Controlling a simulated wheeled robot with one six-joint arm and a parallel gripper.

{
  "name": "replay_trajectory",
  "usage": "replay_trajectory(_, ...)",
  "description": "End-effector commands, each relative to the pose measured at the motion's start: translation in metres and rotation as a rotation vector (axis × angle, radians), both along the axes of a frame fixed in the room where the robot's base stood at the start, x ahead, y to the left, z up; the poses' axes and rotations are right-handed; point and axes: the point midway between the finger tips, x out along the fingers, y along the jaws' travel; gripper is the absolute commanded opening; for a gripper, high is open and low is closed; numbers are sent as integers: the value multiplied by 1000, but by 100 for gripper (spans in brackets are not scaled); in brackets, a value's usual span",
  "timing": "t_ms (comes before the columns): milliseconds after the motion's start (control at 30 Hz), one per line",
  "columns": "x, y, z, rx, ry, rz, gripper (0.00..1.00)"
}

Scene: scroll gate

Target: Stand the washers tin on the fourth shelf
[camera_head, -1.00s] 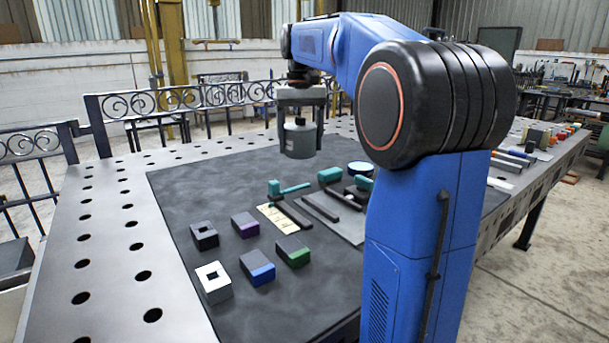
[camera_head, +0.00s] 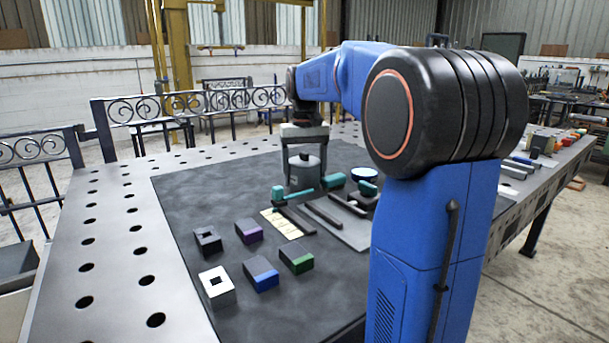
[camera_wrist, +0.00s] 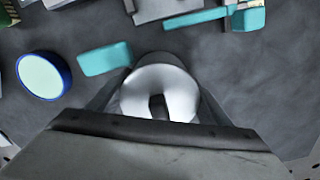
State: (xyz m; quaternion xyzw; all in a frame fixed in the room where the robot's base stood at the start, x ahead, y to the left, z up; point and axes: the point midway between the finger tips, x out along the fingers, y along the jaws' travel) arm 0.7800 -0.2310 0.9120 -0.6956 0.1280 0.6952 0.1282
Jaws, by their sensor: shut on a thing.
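A grey cylindrical tin (camera_head: 304,177) with a knob on its lid hangs upright in my gripper (camera_head: 304,157), over the far part of the dark mat. The fingers are shut on its two sides. No washers label can be read. I cannot tell whether the tin's base touches the mat. No shelf shows in either view.
Teal-handled tools (camera_head: 279,194) lie close to the tin. A round blue-rimmed dish (camera_head: 364,173) stands to its right; it also shows in the wrist view (camera_wrist: 44,76). Several small blocks, one white (camera_head: 216,287), stand nearer on the mat (camera_head: 185,205). A scrolled iron railing (camera_head: 190,104) runs behind the table.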

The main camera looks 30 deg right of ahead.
Motion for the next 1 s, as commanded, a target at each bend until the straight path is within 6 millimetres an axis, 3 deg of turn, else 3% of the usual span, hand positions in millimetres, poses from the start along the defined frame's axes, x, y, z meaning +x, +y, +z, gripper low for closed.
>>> replay_trajectory(100, 0, 0, -3, 0, 1, 0, 48)
replay_trajectory(133, 0, 0, -2, 0, 0, 0, 79)
replay_trajectory(567, 1, 0, 5, -1, -2, 0, 80)
replay_trajectory(1000, 1, 0, 82, -1, -3, 0, 80)
